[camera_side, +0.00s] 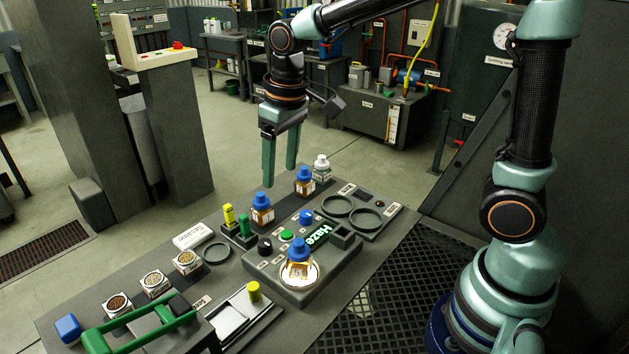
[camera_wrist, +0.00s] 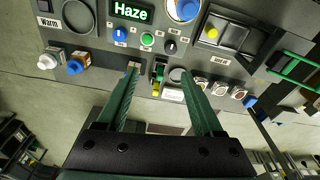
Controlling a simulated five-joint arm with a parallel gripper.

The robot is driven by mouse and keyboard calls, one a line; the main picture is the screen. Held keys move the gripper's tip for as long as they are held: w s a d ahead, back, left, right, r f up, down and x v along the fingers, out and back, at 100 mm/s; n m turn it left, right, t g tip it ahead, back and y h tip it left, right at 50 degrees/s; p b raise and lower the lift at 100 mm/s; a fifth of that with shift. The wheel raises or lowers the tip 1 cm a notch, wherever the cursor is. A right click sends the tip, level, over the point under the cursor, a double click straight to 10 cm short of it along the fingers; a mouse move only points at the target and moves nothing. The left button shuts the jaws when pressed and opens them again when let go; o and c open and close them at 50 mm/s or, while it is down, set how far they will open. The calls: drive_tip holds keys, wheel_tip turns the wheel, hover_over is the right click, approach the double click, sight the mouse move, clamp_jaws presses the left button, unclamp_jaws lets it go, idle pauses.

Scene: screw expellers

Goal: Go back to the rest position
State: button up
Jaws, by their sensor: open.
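My gripper (camera_side: 280,170) is open and empty, its two green fingers pointing down above the far edge of the work table. In the wrist view my gripper (camera_wrist: 168,85) also shows spread fingers with nothing between them. A blue-capped bottle (camera_side: 299,262) stands on the lit round plate of the panel with the "Haze" display (camera_side: 318,236). Two more blue-capped bottles, one left (camera_side: 262,208) and one right (camera_side: 304,182), stand near the far edge beside a white-capped bottle (camera_side: 321,168).
A yellow marker (camera_side: 229,215) and a green one stand upright in a holder. Small sample dishes (camera_side: 155,283), a green-handled caddy (camera_side: 140,320) and a tray (camera_side: 243,316) are at the front left. Empty rings (camera_side: 366,219) lie at the right. A grey pillar (camera_side: 165,130) stands left.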

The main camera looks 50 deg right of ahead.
drive_tip(key=s+d+r+t, duration=0.2)
drive_tip(key=s+d, duration=0.1)
drive_tip(key=s, duration=0.2)
drive_tip(key=s+d+r+m+t, duration=0.1)
drive_tip(key=s+d+t, duration=0.1)
drive_tip(key=s, duration=0.3)
drive_tip(key=shift+s+d+r+m, duration=0.2)
drive_tip(key=shift+d+r+m, duration=0.1)
drive_tip(key=shift+d+r, duration=0.1)
